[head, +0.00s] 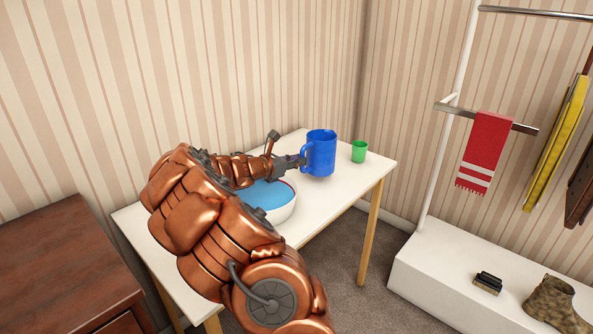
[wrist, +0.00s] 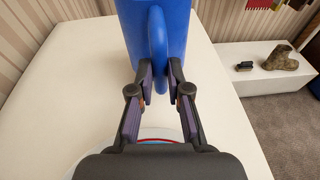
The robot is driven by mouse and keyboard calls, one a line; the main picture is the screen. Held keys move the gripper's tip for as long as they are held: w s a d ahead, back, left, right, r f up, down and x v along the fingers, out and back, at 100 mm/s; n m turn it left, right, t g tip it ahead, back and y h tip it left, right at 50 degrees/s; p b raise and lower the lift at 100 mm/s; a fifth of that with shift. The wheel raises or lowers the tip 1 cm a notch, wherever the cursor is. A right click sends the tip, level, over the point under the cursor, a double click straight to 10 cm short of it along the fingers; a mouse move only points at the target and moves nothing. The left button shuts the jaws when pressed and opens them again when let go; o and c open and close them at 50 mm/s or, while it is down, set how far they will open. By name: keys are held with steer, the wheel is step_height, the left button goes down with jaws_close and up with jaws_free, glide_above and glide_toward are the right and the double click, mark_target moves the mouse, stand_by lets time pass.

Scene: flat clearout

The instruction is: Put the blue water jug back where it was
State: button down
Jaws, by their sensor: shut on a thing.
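The blue water jug (head: 320,155) is upright at the far part of the white table (head: 330,200). My gripper (head: 302,161) reaches it from the left and is shut on its handle. In the wrist view the two fingers of my gripper (wrist: 159,88) close on either side of the jug's handle (wrist: 158,50), with the jug body (wrist: 178,35) just beyond. The jug's base looks on or very close to the tabletop; I cannot tell if it touches.
A white basin (head: 282,210) with blue contents stands under my forearm. A small green cup (head: 359,151) is right of the jug. A brown cabinet (head: 65,260) is at left. A clothes rack with a red towel (head: 485,150) and white bench (head: 440,265) stand at right.

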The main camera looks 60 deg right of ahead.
step_height(320, 180, down, 4)
steer(key=shift+w+r, duration=0.15)
steer(key=shift+r, duration=0.05)
steer(key=c, duration=1.1)
jaws_free()
steer(key=v, duration=1.2)
